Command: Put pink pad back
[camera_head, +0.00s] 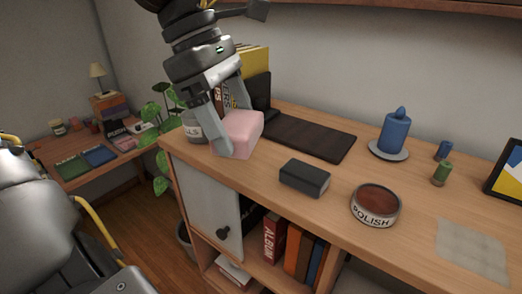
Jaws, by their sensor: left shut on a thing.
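The pink pad (242,130) is a soft-looking pink block at the left end of the wooden desk top. My left gripper (228,122) comes down from above and is shut on the pink pad, with a finger on its left side. Whether the pad touches the desk top or is just above it, I cannot tell. My right gripper does not show.
A dark block (304,178) and an open polish tin (376,204) stand on the desk (270,198). Behind are a dark flat panel (308,138), a jar (193,127) and books. A blue candle (394,132) stands further right. A pale cloth (472,250) lies at the right.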

